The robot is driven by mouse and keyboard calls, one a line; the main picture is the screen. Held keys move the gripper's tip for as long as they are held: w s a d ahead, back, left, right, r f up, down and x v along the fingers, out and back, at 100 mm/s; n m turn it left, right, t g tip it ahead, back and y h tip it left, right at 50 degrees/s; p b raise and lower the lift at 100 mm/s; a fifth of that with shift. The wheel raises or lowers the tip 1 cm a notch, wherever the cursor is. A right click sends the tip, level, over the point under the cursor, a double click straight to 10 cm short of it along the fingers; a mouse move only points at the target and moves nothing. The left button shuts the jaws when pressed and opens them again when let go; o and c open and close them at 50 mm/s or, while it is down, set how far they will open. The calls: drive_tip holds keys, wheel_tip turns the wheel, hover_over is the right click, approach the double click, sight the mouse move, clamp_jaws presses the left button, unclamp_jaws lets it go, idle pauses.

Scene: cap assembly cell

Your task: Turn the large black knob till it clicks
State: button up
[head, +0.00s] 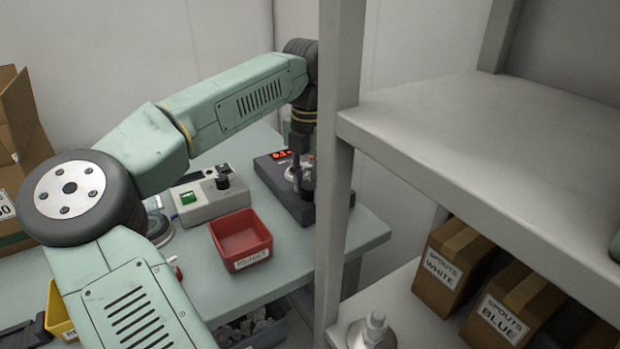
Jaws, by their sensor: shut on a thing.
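My arm reaches over the bench, and my gripper (299,181) points down at a dark device (277,176) with a lit red display. The gripper is small in this view and shut on a black knob (308,191) on top of that device. The fingers and the post beside them hide part of the knob, and I cannot read its turn angle. Another black knob (222,178) stands upright on a grey control box (205,199) with a green lit switch, to the left and apart from my gripper.
A grey upright post (338,130) stands just right of my gripper and hides part of the device. A shelf (500,130) extends right, above boxed spouts (455,265). A red bin (240,239) sits on the bench (292,262) in front of the device.

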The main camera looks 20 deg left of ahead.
drive_tip(key=m+p, duration=0.1)
drive_tip(key=m, duration=0.4)
drive_tip(key=shift+m, duration=0.3)
drive_tip(key=m+p, duration=0.1)
drive_tip(key=m, duration=0.8)
drive_tip(key=shift+w+p, duration=0.1)
drive_tip(key=shift+p, duration=0.2)
drive_tip(key=m, duration=0.4)
drive_tip(key=shift+m, duration=0.3)
drive_tip(key=o, duration=1.2)
drive_tip(key=shift+c, duration=0.2)
drive_tip(key=shift+r, duration=0.1)
